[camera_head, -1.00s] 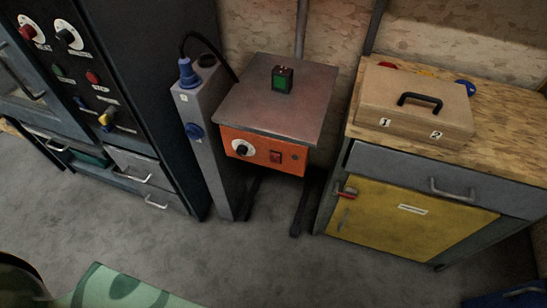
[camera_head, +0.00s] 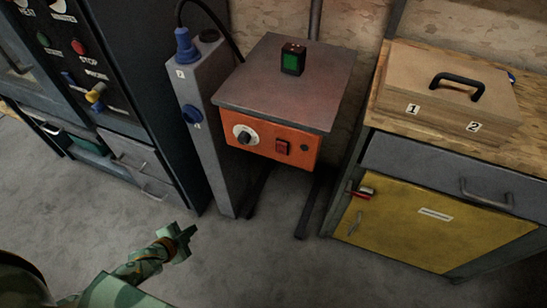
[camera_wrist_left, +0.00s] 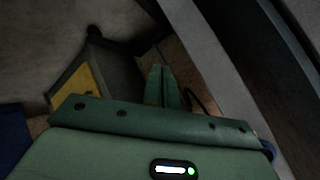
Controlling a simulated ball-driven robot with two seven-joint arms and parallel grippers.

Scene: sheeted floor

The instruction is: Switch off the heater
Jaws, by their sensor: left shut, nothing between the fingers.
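The heater (camera_head: 270,143) is an orange box under a flat grey metal plate (camera_head: 270,105), on dark legs. Its front carries a white-ringed black dial (camera_head: 244,135), a red switch (camera_head: 282,147) and a small dark round spot (camera_head: 304,148). The switch's position is too small to tell. My left gripper (camera_head: 186,240) is green, shut and empty, over the floor below and left of the heater, apart from it. Its fingers (camera_wrist_left: 164,88) also show in the left wrist view. My right gripper is not in view.
A grey post (camera_head: 205,125) with a blue plug (camera_head: 186,46) and blue knob (camera_head: 192,115) stands left of the heater. A dark panelled cabinet is further left. A yellow-doored cabinet (camera_head: 425,215) bearing a wooden case (camera_head: 447,92) stands right. The floor (camera_head: 260,265) in front is clear.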

